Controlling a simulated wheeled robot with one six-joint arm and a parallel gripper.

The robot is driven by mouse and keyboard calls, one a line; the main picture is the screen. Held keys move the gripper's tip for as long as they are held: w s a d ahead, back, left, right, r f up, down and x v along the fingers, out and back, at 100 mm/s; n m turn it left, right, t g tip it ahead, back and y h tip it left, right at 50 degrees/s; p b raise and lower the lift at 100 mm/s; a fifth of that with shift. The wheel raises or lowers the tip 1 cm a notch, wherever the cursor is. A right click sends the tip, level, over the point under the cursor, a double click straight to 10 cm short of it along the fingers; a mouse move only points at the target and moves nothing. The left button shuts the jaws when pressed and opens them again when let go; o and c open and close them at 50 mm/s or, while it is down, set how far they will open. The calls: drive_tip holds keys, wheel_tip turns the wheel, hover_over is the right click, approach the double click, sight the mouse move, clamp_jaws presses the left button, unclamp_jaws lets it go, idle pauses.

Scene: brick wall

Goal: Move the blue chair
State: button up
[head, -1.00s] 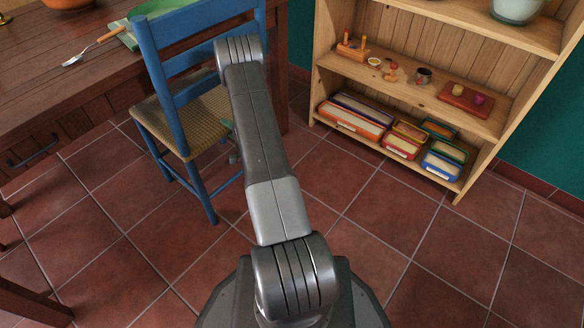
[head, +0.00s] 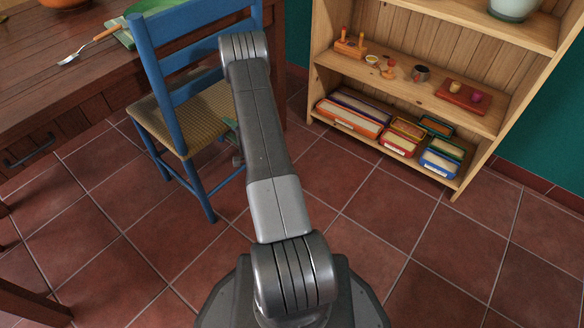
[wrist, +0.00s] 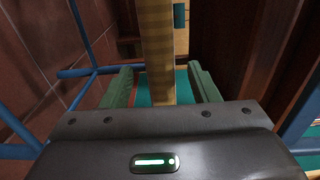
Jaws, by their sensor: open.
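The blue chair (head: 146,52) stands upright beside the table, with a ladder back and a woven tan seat. My arm covers part of its right side in the head view. In the wrist view the woven seat (wrist: 156,50) shows as a tan strip between the two green fingers, with blue rungs (wrist: 90,71) to the left. My gripper (wrist: 163,84) is open, one finger on each side of that strip; I cannot tell whether either finger touches it. In the head view the gripper is mostly hidden behind my arm near the seat.
A wooden table (head: 60,98) with a fork (head: 88,46) and a green bowl stands at the left. A wooden shelf (head: 390,165) with books and small objects stands at the back right. Tiled floor (head: 440,250) is clear at the front right.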

drive_tip(key=b+v, duration=0.1)
drive_tip(key=v, duration=0.8)
drive_tip(key=shift+s+d, duration=0.2)
drive_tip(key=p+x, duration=0.1)
drive_tip(key=x, duration=1)
drive_tip(key=shift+w+a, duration=0.25)
drive_tip(key=shift+w+a+f, duration=0.1)
drive_tip(key=shift+f, duration=0.05)
